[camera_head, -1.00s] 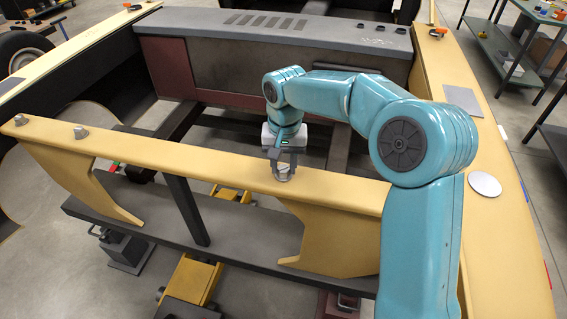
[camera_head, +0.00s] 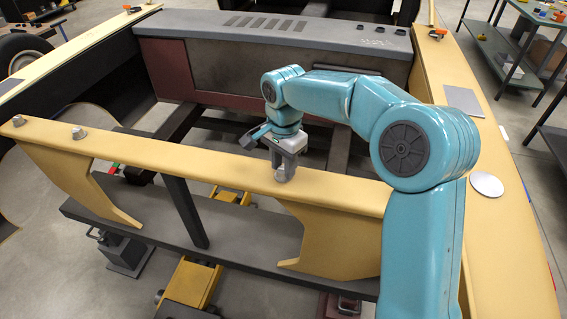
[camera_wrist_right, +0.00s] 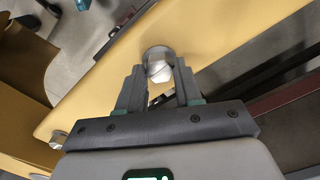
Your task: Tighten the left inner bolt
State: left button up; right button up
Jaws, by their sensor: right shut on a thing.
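My right gripper (camera_head: 285,172) points down at a grey bolt (camera_wrist_right: 158,65) on the yellow beam (camera_head: 190,163). In the right wrist view the gripper (camera_wrist_right: 158,88) is shut on that bolt, with a finger on either side of its slotted round head. In the head view the gripper mostly hides this bolt. Two more bolts stand apart on the beam's left part, an outer one (camera_head: 19,120) and an inner one (camera_head: 79,133), both untouched. Another bolt (camera_wrist_right: 58,140) shows at the lower left in the wrist view. My left gripper is not in view.
A grey vented housing (camera_head: 270,50) stands behind the beam. Yellow side rails flank the frame; the right rail (camera_head: 465,125) carries a round pale disc (camera_head: 486,185). A shelf with tools (camera_head: 510,55) stands at upper right. The beam between gripper and left bolts is clear.

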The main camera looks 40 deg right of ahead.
jog(key=shift+w+r, duration=0.1)
jog(key=shift+r, duration=0.15)
jog(key=o, duration=1.1)
jog(key=shift+c, duration=0.2)
jog(key=shift+a, duration=0.1)
jog(key=shift+f, duration=0.1)
notch_tip(320, 180, up, 16)
jog(key=p, duration=0.2)
jog(key=shift+s+r, duration=0.2)
jog(key=shift+s, duration=0.1)
